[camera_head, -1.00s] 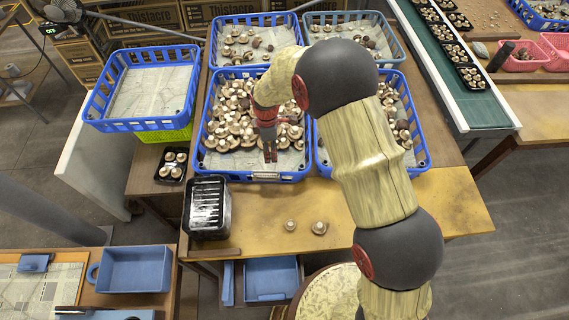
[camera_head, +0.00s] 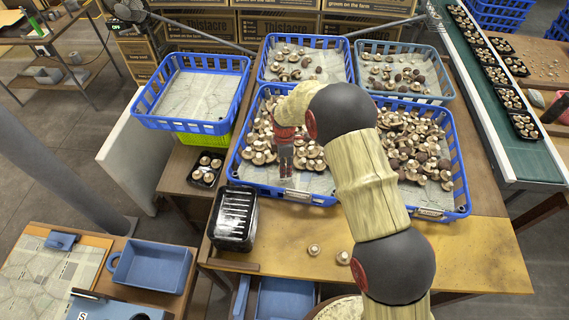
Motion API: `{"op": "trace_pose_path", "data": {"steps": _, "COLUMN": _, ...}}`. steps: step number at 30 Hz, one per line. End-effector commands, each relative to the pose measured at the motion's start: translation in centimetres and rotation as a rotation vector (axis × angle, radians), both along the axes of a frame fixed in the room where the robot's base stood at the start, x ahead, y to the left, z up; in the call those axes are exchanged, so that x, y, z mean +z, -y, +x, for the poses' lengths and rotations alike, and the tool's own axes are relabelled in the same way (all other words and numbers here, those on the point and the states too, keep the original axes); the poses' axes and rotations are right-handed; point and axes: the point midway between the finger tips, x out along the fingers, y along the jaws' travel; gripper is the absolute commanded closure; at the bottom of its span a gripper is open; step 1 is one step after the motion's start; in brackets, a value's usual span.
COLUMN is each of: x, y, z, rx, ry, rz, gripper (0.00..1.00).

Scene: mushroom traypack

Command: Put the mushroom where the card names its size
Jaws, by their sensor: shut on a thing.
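My gripper (camera_head: 286,172) points down over the front of the left large blue crate (camera_head: 240,168), among its brown-and-white mushrooms (camera_head: 262,150). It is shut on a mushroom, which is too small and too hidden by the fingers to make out. Two loose mushrooms, one (camera_head: 314,250) and another (camera_head: 344,257), lie on the yellow bench front. Small labels (camera_head: 297,193) hang on the crate fronts, too small to read. A blue surface with a white letter S (camera_head: 82,315) shows at the bottom left edge, partly cut off.
A right blue crate (camera_head: 459,180) and two rear crates hold more mushrooms. A blue crate (camera_head: 190,125) without mushrooms stands left on a green one. A black punnet (camera_head: 207,170) holds several mushrooms. Black trays (camera_head: 234,217) are stacked on the bench. Blue bins (camera_head: 150,268) stand lower left.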

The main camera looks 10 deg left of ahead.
Motion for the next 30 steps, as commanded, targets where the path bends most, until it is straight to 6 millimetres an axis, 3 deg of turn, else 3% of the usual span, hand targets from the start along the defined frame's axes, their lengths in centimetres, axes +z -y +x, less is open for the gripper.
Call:
{"op": "trace_pose_path", "data": {"steps": 16, "x": -6.1, "y": 0.0, "z": 0.0, "rx": 0.0, "ry": -0.001, "rz": 0.0, "gripper": 0.73}}
{"op": "trace_pose_path", "data": {"steps": 30, "x": -7.6, "y": 0.0, "z": 0.0, "rx": 0.0, "ry": 0.0, "rz": 0.0, "gripper": 0.73}}
